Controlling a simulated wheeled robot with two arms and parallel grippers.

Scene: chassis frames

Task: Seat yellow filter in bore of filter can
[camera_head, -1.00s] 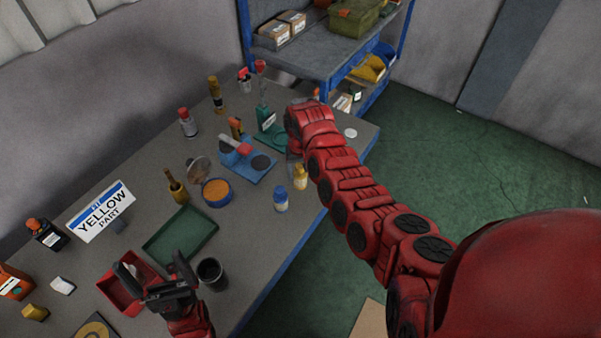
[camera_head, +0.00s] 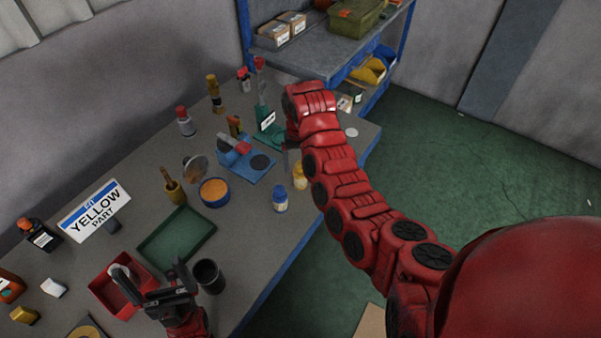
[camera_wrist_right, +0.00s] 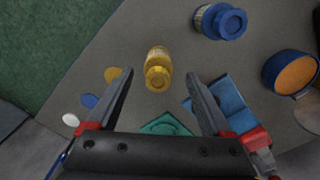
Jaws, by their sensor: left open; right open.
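A yellow bottle-shaped piece with a collared top, probably the yellow filter (camera_wrist_right: 157,68), stands on the table; it also shows in the head view (camera_head: 300,177). My right gripper (camera_wrist_right: 161,76) is open above it, with the piece seen between and just beyond the fingertips, not visibly held. In the head view my right arm hides most of that gripper. A dark, open-topped cup (camera_head: 208,275) stands right of my left gripper (camera_head: 152,272); I cannot tell whether it is the filter can. My left gripper is open and empty, in front of a red bin.
A blue-capped bottle (camera_head: 280,199) stands close to the yellow piece. A blue tin with orange contents (camera_head: 214,191), a blue fixture (camera_head: 245,163) and a green tray (camera_head: 177,238) are nearby. The red bin (camera_head: 108,290) and "YELLOW PART" sign (camera_head: 94,211) are left.

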